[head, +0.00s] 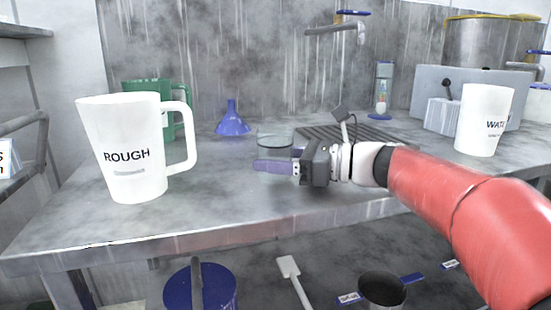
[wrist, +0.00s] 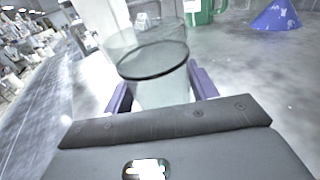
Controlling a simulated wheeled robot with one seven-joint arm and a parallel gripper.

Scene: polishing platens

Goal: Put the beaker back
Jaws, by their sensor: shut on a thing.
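A clear glass beaker (head: 274,138) shows just behind the purple fingers of my gripper (head: 272,166), above the grey bench top. In the wrist view the beaker (wrist: 150,60) stands between the two purple fingers (wrist: 162,92), its dark-edged circle facing the camera. My gripper is shut on it. The fingers hide its lower part in the head view, and I cannot tell whether its base touches the bench.
A white ROUGH jug (head: 125,165) stands at the front left, with a green jug (head: 172,128) and a blue funnel (head: 233,122) behind. A dark ribbed drain area (head: 372,135) lies behind my wrist. A white jug (head: 484,122) stands at the right. The bench's front middle is clear.

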